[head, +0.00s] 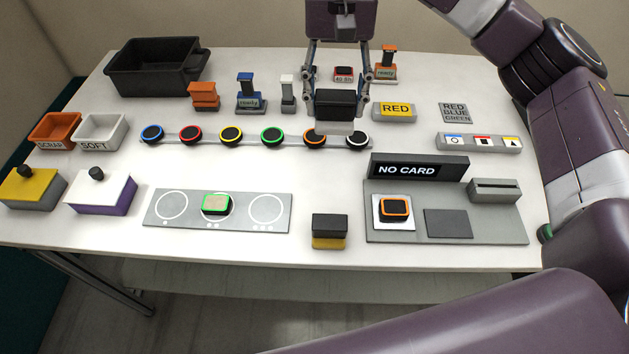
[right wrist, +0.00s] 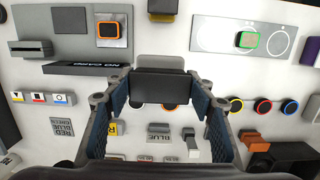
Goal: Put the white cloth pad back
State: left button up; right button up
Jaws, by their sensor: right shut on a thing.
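The white cloth pad (head: 335,127) has a black block-shaped grip with a pale pad under it. My right gripper (head: 337,100) is shut on the black grip. In the head view, the pad shows in front of the orange-ringed and white-ringed discs and partly covers the orange one. It appears to be held above the table. In the right wrist view, the pad's black grip (right wrist: 160,85) sits between my two fingers, with its pale part beyond. A similar yellow pad (head: 330,242) with a black grip stands near the table's front edge. My left gripper is not in view.
A rail holds several ringed discs (head: 231,135). Behind it stand clamps (head: 250,95) and a black bin (head: 155,65). A NO CARD station (head: 445,235) stands front right, and a grey plate (head: 168,222) with circles front left. Bare table lies around the yellow pad.

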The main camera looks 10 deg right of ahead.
jog(key=shift+w+f+p, duration=0.1)
jog(key=shift+f+p, duration=0.55)
jog(key=shift+f, duration=9.25)
jog(key=o, duration=1)
jog(key=shift+f, duration=0.1)
jog(key=shift+r, duration=0.35)
jog(key=r, duration=0.3)
jog(key=w+r+b, duration=0.1)
jog(key=r, duration=0.3)
jog(key=r+b, duration=0.1)
jog(key=r, duration=0.3)
jog(key=shift+w+d+r, duration=0.15)
jog(key=shift+r, duration=0.1)
